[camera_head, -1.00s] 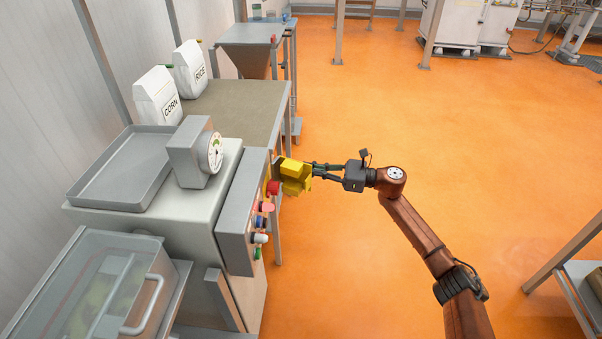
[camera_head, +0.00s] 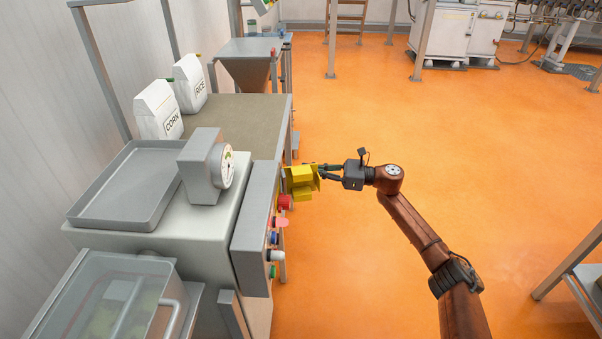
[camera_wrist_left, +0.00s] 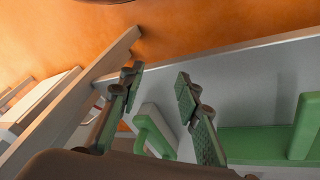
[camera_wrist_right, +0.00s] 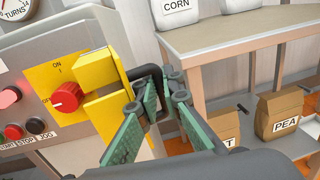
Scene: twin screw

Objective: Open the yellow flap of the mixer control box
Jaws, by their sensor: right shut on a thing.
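The mixer control box is grey, with a yellow switch housing (camera_head: 301,174) at its far end. In the right wrist view the housing's yellow front (camera_wrist_right: 47,78) carries ON and OFF marks and a red knob (camera_wrist_right: 68,96), which is uncovered. The yellow flap (camera_wrist_right: 122,68) stands out at the housing's right side. My right gripper (camera_head: 319,173) is at the flap's outer edge; its fingertips (camera_wrist_right: 155,98) are closed around a dark bent piece there. My left gripper (camera_wrist_left: 159,80) is open, with a green handle (camera_wrist_left: 155,132) showing beyond its fingers; it is outside the head view.
Buttons line the control panel (camera_head: 256,225) below the housing. A dial (camera_head: 205,165) and a grey tray (camera_head: 125,190) sit on the machine. A table (camera_head: 245,120) with CORN and RICE bags stands behind. Orange floor (camera_head: 430,130) is open to the right.

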